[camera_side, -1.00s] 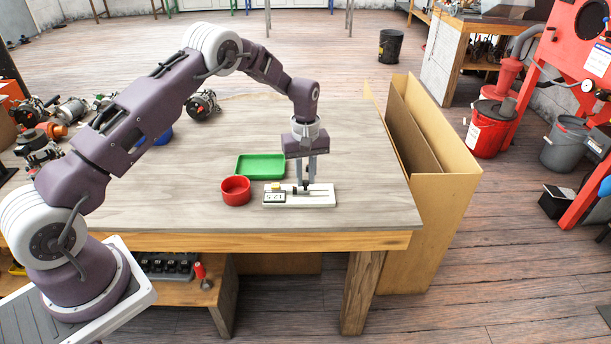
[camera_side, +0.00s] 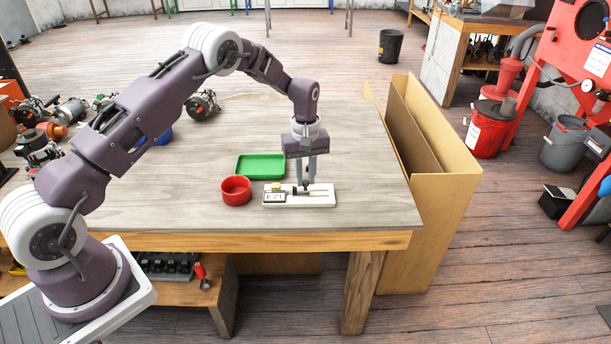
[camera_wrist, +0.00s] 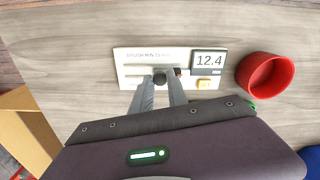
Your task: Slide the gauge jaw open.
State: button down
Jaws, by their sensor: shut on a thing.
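The gauge (camera_side: 320,199) is a flat white block on the bench, with a display that reads 12.4 in the wrist view (camera_wrist: 209,61) and a yellow button (camera_wrist: 204,84) beside it. A dark slot runs along the block. My gripper (camera_side: 305,186) points straight down over the gauge's middle. In the wrist view its fingertips (camera_wrist: 160,79) are shut on the small dark gauge jaw (camera_wrist: 160,77) at the slot. The fingers hide part of the jaw, and how far it stands open is hard to tell.
A red bowl (camera_side: 236,190) stands close beside the gauge's display end. A green tray (camera_side: 260,165) lies behind. A tall cardboard box (camera_side: 440,215) stands at the bench's right edge. The wooden bench top (camera_side: 360,160) is free around the gauge's right end.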

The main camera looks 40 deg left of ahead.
jog(key=shift+w+d+r, duration=0.1)
jog(key=shift+w+d, duration=1.25)
jog(key=c, duration=1.3)
grip_release()
